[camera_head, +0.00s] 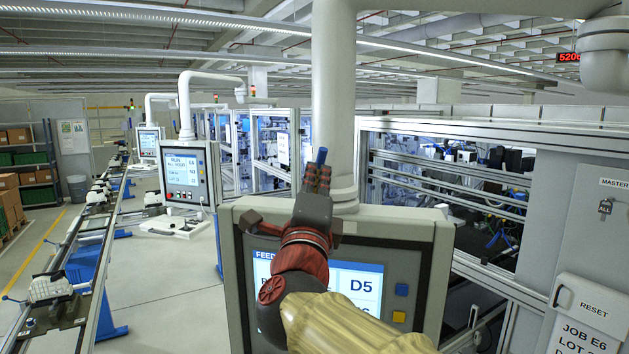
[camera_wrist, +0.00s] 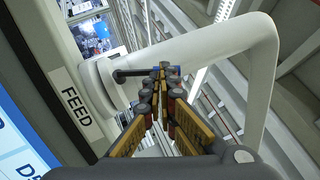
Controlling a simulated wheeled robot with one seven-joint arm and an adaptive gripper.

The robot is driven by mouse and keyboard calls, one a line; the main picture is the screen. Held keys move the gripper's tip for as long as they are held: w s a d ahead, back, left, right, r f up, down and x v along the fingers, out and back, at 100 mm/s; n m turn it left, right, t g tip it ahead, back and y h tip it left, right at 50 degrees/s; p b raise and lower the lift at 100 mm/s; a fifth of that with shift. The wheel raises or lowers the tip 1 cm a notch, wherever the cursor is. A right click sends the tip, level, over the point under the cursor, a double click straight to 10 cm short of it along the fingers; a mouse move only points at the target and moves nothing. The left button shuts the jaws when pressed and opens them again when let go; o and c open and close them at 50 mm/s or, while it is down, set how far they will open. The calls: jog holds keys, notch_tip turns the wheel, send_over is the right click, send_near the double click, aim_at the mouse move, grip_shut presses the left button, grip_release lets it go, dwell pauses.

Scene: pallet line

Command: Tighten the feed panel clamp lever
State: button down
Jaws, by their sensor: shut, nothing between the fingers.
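The feed panel (camera_head: 430,235) stands in front of me, its screen showing D5 and partly hidden by my arm. Its FEED label (camera_wrist: 75,106) shows in the wrist view. The clamp lever (camera_wrist: 130,73) is a dark rod with a blue end, sticking out from the pale collar (camera_wrist: 98,85) at the base of the support tube. Its blue tip (camera_head: 321,155) shows just above my gripper (camera_head: 318,175) in the head view. My gripper's fingertips (camera_wrist: 161,74) are shut and overlap the lever near its blue end. I cannot tell whether they touch it.
The thick pale support tube (camera_head: 334,90) rises right behind my gripper. A glazed machine enclosure (camera_head: 450,185) and a cabinet with a RESET tag (camera_head: 588,310) stand on the right. A conveyor line (camera_head: 90,250) runs along the left, with open floor (camera_head: 165,285) beside it.

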jog(key=shift+w+r, duration=0.15)
jog(key=shift+w, duration=0.35)
jog(key=shift+w+a+r+b, duration=0.2)
jog(key=shift+w+r+b, duration=0.15)
jog(key=shift+b, duration=0.6)
jog(key=shift+w+a+r, duration=0.2)
jog(key=shift+w+r, duration=0.05)
jog(key=shift+r, duration=0.05)
jog(key=shift+b, duration=0.3)
